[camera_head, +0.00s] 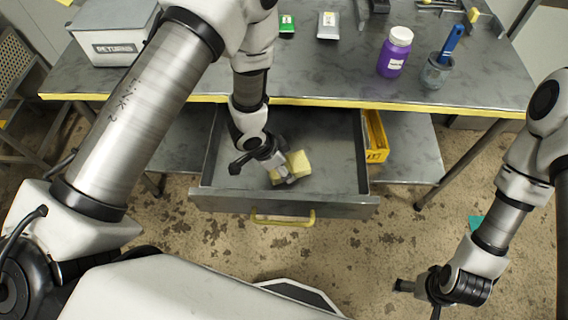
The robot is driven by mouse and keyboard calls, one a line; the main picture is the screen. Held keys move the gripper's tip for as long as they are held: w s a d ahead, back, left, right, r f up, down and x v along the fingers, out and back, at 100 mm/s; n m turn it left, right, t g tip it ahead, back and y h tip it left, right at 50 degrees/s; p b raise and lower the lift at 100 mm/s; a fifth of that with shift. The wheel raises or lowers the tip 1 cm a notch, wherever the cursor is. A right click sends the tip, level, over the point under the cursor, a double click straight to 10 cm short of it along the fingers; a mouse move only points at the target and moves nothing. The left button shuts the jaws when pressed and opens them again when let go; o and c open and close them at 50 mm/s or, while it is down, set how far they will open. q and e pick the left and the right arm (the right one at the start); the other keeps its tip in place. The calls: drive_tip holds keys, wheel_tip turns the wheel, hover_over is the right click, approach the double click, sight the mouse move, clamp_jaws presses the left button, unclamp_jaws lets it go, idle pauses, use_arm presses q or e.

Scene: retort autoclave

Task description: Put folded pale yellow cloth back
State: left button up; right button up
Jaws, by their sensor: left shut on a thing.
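The folded pale yellow cloth (298,165) is in the open grey drawer (345,180) under the table. My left gripper (282,172) reaches down into the drawer and is shut on the cloth, covering part of its left side. I cannot tell whether the cloth touches the drawer floor. The drawer has a yellow handle (283,219) on its front. My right gripper (418,291) hangs low at the right over the floor, away from the drawer; its fingers are not clear enough to tell open from shut.
On the metal table (300,75) stand a grey box (112,45), a purple bottle (395,52), a cup (437,72) with a blue-handled tool, and small packets (328,25). A yellow bin (375,138) sits on the lower shelf right of the drawer.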

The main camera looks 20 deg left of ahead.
use_arm(q)
drive_tip(key=o, duration=1.1)
drive_tip(key=shift+f, duration=0.2)
drive_tip(key=v, duration=1.2)
drive_tip(key=shift+r+p, duration=0.2)
drive_tip(key=shift+p, duration=0.15)
drive_tip(key=shift+d, duration=0.1)
